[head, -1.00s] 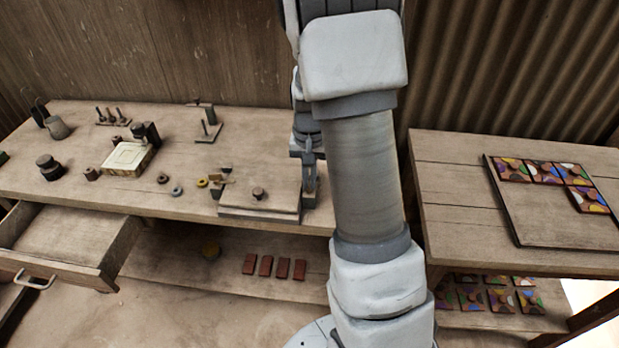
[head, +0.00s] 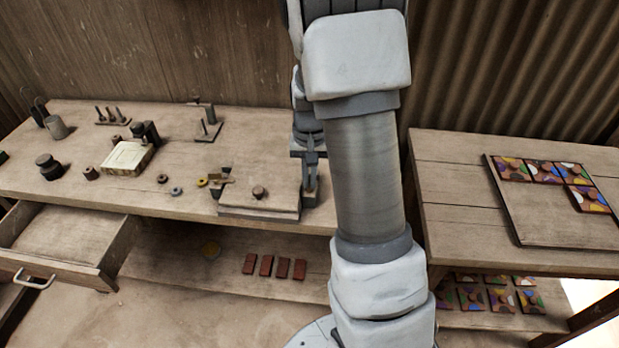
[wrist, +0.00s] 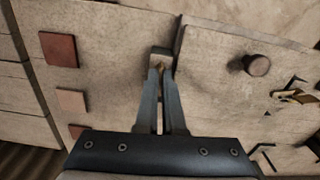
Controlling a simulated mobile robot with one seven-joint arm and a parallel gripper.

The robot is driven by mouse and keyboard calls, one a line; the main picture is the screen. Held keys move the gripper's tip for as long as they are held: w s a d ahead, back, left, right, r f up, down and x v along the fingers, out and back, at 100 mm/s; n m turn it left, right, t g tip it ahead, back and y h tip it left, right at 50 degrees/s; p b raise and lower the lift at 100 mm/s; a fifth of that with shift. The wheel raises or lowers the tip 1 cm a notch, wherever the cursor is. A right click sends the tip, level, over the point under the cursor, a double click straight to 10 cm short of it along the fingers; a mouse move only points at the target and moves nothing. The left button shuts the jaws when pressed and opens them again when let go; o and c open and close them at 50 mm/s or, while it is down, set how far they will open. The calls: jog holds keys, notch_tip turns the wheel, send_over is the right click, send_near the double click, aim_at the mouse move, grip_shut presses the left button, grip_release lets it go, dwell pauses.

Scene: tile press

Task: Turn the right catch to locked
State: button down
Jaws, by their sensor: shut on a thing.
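The press (head: 245,213) is a flat wooden block with a round knob (head: 259,192) on its lid; the knob also shows in the wrist view (wrist: 258,65). My gripper (head: 311,188) is at the press's right end, pointing down. In the wrist view my gripper (wrist: 162,70) is shut on the right catch (wrist: 161,52), a small piece beside the lid edge. The fingers hide much of it, so I cannot tell its exact angle. The left catch (head: 222,178) stands at the other end, and shows brass-coloured in the wrist view (wrist: 296,96).
An open drawer (head: 70,240) juts out. A side table (head: 455,190) holds a patterned-tile board (head: 545,225).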

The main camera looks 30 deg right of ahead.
jog(key=n+b, duration=0.1)
jog(key=n, duration=0.5)
jog(key=shift+n, duration=0.3)
jog(key=n, duration=0.3)
jog(key=shift+r+n, duration=0.1)
jog(key=shift+n, duration=0.2)
jog(key=shift+w+n, duration=0.1)
jog(key=shift+n, duration=1.8)
jog(key=c, duration=1)
grip_release()
notch_tip(320, 180, up, 17)
jog(key=shift+r+p, duration=0.2)
jog(key=shift+p, duration=0.6)
